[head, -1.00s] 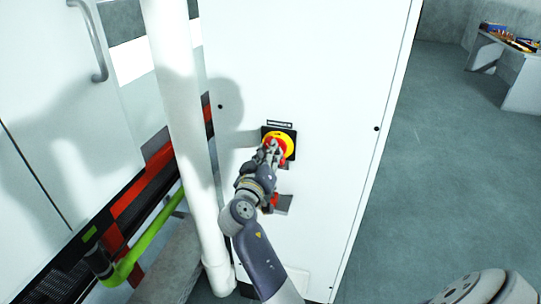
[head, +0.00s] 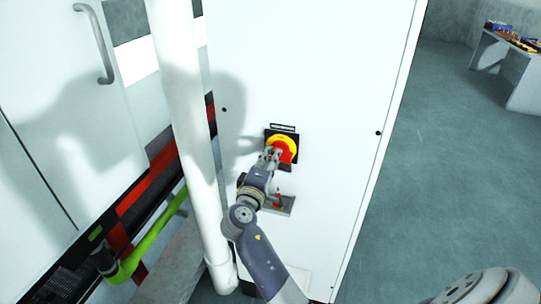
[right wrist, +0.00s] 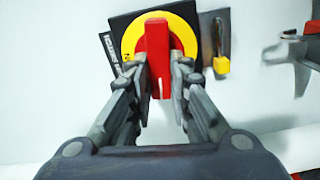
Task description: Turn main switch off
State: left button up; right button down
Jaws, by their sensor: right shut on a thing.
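The main switch is a red handle (head: 285,154) on a round yellow disc (head: 277,141) with a black square plate, fixed to a white cabinet front. My right gripper (head: 271,155) is at the handle, on its lower left side in the head view. In the right wrist view the red handle (right wrist: 157,52) stands upright between the two fingertips, with a white mark near its lower end. My right gripper (right wrist: 164,72) is shut on the handle. The fingers hide part of the yellow disc (right wrist: 130,40). My left gripper is not in view.
A white vertical pipe (head: 185,110) stands left of the right arm, close to it. A yellow padlock (right wrist: 222,65) hangs beside the switch in the right wrist view. A red-and-grey fitting (head: 283,206) sits below the switch. Open floor (head: 445,150) lies to the right.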

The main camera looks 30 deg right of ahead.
jog(key=shift+d+r+n, duration=0.1)
jog(key=shift+n, duration=0.6)
jog(key=shift+p, duration=0.3)
jog(key=c, duration=1.5)
grip_release()
jog(key=shift+w+d+f, duration=0.1)
jog(key=shift+d+f, duration=0.05)
jog(key=shift+f, duration=0.05)
jog(key=shift+v, duration=3.75)
